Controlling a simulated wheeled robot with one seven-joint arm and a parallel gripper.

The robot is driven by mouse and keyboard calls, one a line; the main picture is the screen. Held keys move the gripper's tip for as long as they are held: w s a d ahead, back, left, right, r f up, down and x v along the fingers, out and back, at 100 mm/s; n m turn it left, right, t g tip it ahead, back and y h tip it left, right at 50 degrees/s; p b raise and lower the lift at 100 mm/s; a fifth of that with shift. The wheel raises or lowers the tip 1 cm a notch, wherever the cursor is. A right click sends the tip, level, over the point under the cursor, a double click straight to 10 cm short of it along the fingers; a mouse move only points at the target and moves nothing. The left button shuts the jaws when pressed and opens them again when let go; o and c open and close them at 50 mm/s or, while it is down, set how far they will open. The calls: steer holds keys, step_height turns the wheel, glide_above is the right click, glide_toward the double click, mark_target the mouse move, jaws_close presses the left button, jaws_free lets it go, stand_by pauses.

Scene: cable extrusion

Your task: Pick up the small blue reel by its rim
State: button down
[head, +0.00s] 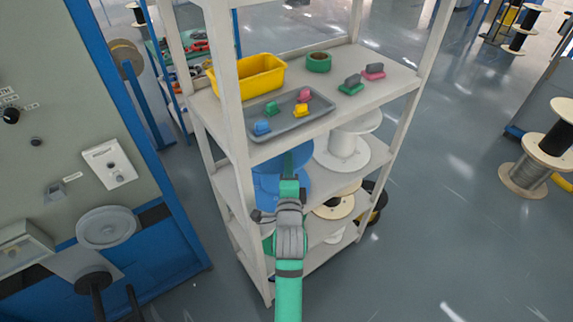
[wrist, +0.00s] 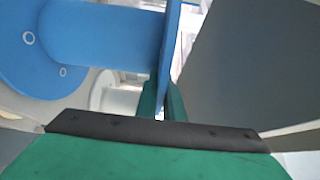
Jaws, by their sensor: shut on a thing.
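The blue reel (head: 268,182) is on the second shelf of the white rack, at the left, partly hidden behind my arm in the head view. In the wrist view the blue reel (wrist: 102,38) shows large, its core running across between two flanges. My gripper (wrist: 162,100) has its green fingers on either side of the edge of the right-hand flange, shut on that rim. In the head view my gripper (head: 289,172) reaches into the shelf at the reel. Its fingertips are hard to make out there.
A white reel (head: 343,150) stands right of the blue one. The top shelf (head: 375,95) above holds a grey tray (head: 290,116), a yellow bin (head: 247,77) and green tape (head: 318,62). Rack posts (head: 240,130) stand close to my arm. A blue-framed machine (head: 175,235) is at left.

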steer(key=shift+r, duration=1.75)
steer(key=shift+s+d+f, duration=0.15)
steer(key=shift+s+d, duration=0.3)
steer(key=shift+s, duration=0.15)
steer(key=s+d, duration=0.9)
steer(key=s, duration=0.4)
steer(key=shift+s+d, duration=0.15)
steer(key=shift+d, duration=0.2)
